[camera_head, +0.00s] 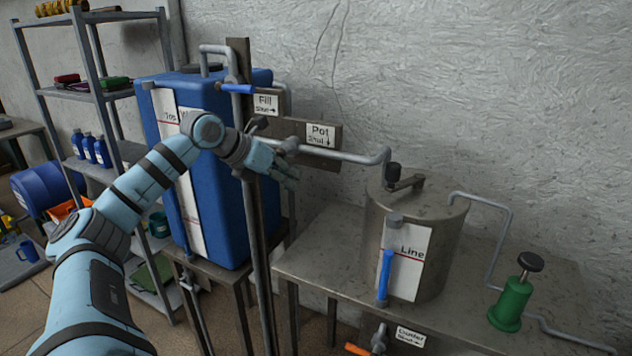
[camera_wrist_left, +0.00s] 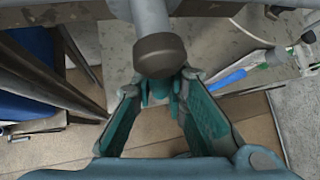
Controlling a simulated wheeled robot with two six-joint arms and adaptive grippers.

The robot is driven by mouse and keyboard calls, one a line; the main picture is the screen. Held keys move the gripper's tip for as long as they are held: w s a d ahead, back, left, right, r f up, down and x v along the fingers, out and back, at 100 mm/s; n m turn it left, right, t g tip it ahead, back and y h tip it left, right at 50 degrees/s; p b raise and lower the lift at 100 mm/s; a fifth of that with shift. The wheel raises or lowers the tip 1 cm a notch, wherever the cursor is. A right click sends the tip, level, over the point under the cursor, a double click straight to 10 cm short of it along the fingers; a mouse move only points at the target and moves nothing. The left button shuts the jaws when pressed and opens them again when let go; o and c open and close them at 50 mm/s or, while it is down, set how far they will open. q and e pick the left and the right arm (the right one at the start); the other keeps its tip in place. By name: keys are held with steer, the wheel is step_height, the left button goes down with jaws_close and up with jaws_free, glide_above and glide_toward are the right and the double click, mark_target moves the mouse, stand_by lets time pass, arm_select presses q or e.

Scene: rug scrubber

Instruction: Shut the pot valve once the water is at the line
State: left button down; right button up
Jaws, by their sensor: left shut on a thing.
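The metal pot (camera_head: 440,225) stands on the counter with a white "Line" label and a sight tube. The tube's blue column (camera_head: 386,272) reaches about the label's red line. The pot valve (camera_head: 287,146) sits on the pipe beside the "Pot, Shut" label (camera_head: 320,134), whose arrow points down. My left gripper (camera_head: 287,172) is just below this valve, shut on what seems to be its handle, mostly hidden by the fingers. In the left wrist view my gripper's fingers (camera_wrist_left: 168,88) close in just below a dark round cap (camera_wrist_left: 160,55). My right gripper is not in view.
The blue tank (camera_head: 228,170) stands behind my left arm. The fill valve's blue handle (camera_head: 237,88) points left. A green hand pump (camera_head: 512,305) stands on the counter's right (camera_head: 335,262). An orange handle (camera_head: 357,349) is below the counter edge. Shelves (camera_head: 100,95) stand at left.

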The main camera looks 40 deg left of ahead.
arm_select(q)
steer(key=shift+s+a+m+g+y+p, duration=0.2)
steer(key=shift+a+m+g+y+p, duration=0.3)
steer(key=shift+y+p, duration=0.45)
steer(key=shift+a, duration=0.1)
steer(key=c, duration=1.6)
jaws_free()
steer(key=shift+s, duration=0.1)
step_height(320, 180, up, 10)
steer(key=shift+a, duration=0.1)
